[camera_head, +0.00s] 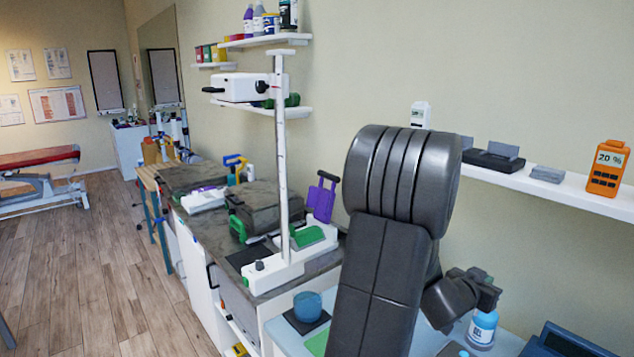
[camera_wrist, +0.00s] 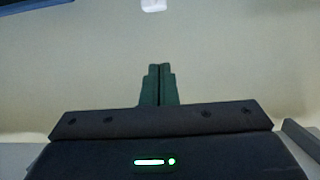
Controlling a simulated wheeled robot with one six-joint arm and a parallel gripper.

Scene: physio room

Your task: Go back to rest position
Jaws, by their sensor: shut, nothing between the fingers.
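My gripper (camera_wrist: 159,84) shows in the wrist view, with its two dark green fingers together and nothing between them. A plain pale surface fills the view beyond the fingertips. In the head view my dark grey arm stands folded in the middle right, in front of the wall and the side tables. The gripper's fingers cannot be made out in the head view.
A wall shelf (camera_head: 555,188) with an orange device (camera_head: 607,168) is right of my arm. A blue bottle (camera_head: 483,328) stands close by my arm. A white upright stand (camera_head: 282,160) rises from the grey counter at left. The wooden floor (camera_head: 80,270) is clear.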

